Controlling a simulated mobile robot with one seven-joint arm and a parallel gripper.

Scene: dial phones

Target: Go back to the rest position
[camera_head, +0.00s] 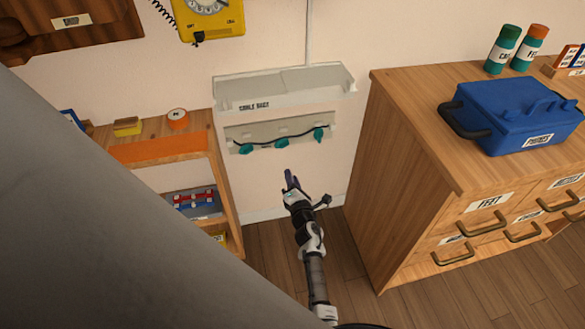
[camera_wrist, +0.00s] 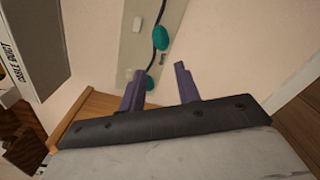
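My gripper (camera_head: 289,179) is held out in free space in front of the wall, below the cable rack and left of the wooden drawer cabinet. In the wrist view its two purple fingers (camera_wrist: 159,88) stand apart with nothing between them. Beyond the fingertips is the wall panel (camera_wrist: 137,60), with a dark cable and teal clips (camera_wrist: 160,38) on it. The fingers do not appear to touch the panel. Part of my arm runs down to the bottom of the head view.
A wooden drawer cabinet (camera_head: 365,190) stands at right, with a blue toolbox (camera_head: 515,115) and bottles on top. A low shelf (camera_head: 165,149) stands at left. A grey cable shelf (camera_head: 285,85) is on the wall, and a yellow phone (camera_head: 212,22) hangs above left. Bare floor lies between the furniture.

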